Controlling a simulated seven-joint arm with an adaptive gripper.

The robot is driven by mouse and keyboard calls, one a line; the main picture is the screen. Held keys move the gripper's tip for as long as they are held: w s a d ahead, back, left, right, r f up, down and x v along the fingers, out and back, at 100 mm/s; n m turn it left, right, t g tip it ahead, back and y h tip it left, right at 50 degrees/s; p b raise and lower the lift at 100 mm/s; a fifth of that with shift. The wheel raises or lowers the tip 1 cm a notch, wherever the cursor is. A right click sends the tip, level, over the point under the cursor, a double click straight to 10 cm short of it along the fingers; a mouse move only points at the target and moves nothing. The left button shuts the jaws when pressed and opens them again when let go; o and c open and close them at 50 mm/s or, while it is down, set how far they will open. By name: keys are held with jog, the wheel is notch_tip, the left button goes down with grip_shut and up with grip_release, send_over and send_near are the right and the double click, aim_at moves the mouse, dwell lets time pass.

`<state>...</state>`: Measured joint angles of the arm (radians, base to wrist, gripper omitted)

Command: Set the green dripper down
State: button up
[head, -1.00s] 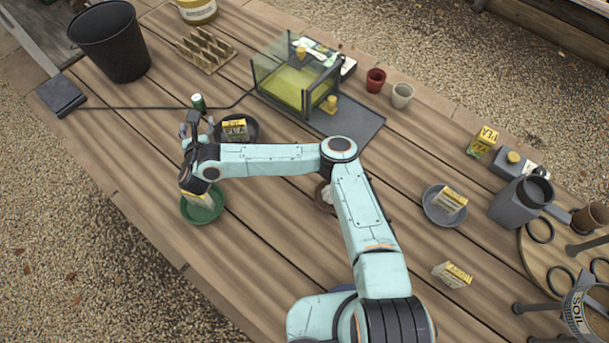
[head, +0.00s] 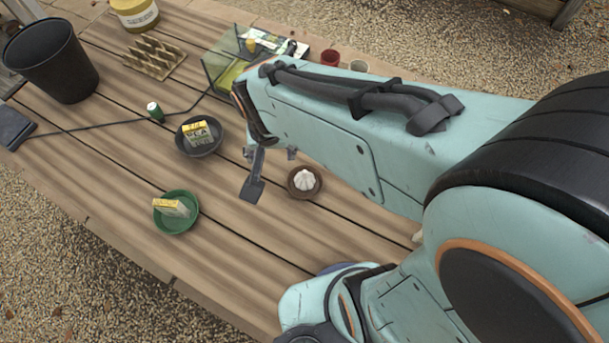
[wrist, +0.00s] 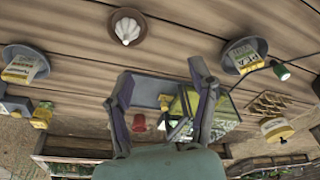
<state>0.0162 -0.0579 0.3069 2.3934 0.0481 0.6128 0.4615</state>
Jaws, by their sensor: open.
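A small green cylinder with a white top (head: 155,112), which looks like the green dripper, rests on the planks beside a black cord. It also shows at the right of the wrist view (wrist: 282,73). My gripper (head: 272,168) is well to its right in the head view, close to a brown saucer with a white bulb. The gripper is partly hidden behind my arm. In the wrist view my fingers (wrist: 160,75) are spread apart with nothing between them.
A green saucer (head: 165,224) and a dark saucer (head: 184,146) each hold a packet. The brown saucer (head: 292,190) holds a garlic-like bulb. A black bucket (head: 50,65), a wooden rack (head: 152,60) and a glass-sided box (head: 215,70) stand farther back. The planks between the saucers are clear.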

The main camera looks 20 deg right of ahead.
jog(key=s+d+r+n+g, duration=0.1)
jog(key=s+d+r, duration=0.1)
jog(key=s, duration=0.4)
jog(key=s+d+r+n+g, duration=0.1)
jog(key=s+d+r+n, duration=0.1)
jog(key=s, duration=0.5)
jog(key=shift+d+r+n+y, duration=0.3)
jog(key=shift+d+r+y, duration=0.1)
jog(key=shift+d, duration=0.05)
jog(key=shift+s, duration=0.1)
